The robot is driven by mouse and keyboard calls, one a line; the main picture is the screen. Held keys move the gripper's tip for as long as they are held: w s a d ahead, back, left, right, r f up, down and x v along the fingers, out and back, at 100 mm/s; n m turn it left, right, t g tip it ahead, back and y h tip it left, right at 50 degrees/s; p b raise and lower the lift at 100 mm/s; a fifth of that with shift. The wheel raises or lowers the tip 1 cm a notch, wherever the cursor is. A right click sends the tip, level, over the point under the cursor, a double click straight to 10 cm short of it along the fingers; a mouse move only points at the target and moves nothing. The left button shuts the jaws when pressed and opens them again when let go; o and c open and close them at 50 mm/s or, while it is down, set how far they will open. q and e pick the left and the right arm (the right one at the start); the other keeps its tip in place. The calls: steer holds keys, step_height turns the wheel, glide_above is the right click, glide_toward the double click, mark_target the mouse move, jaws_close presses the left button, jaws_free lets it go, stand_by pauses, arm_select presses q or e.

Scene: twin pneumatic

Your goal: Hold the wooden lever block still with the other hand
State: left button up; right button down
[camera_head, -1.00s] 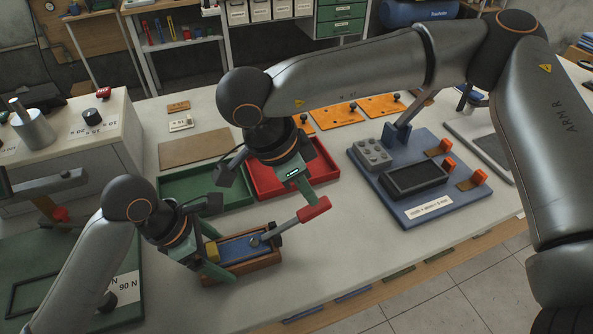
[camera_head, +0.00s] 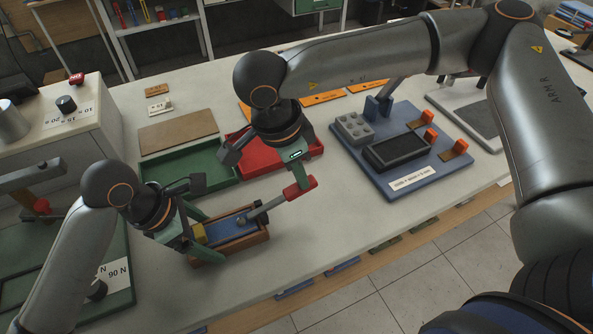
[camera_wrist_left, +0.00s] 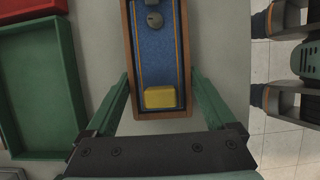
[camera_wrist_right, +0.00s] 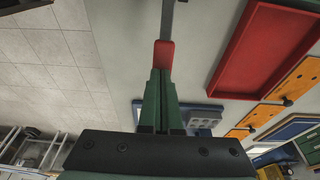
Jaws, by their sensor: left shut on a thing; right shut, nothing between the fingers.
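The wooden lever block (camera_head: 240,247) lies on the bench, a wooden frame with a blue inlay and a yellow piece (camera_wrist_left: 160,97) at one end. Its grey lever (camera_head: 266,206) runs from a round pivot (camera_wrist_left: 154,20) to a red handle (camera_head: 301,188). My left gripper (camera_wrist_left: 159,82) is shut on the block, one finger along each long side by the yellow end. My right gripper (camera_wrist_right: 161,74) is shut and empty, its fingertips at the red handle, which also shows in the right wrist view (camera_wrist_right: 164,52). Whether they touch it I cannot tell.
A green tray (camera_head: 165,167) and a red tray (camera_head: 240,140) lie behind the block. A blue board (camera_head: 395,195) with a dark tray and orange parts stands to the right. The bench's front edge is close; bare bench lies right of the block.

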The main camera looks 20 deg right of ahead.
mark_target(310, 182)
steer(key=d+f+y, duration=0.1)
steer(key=f+y, duration=0.1)
steer(key=shift+d+f+y, duration=0.15)
steer(key=shift+d+y, duration=0.05)
steer(key=shift+y, duration=0.1)
steer(key=shift+d+f+y, duration=0.2)
steer(key=shift+f+y, duration=0.35)
steer(key=shift+y, duration=0.25)
steer(key=shift+r, duration=0.15)
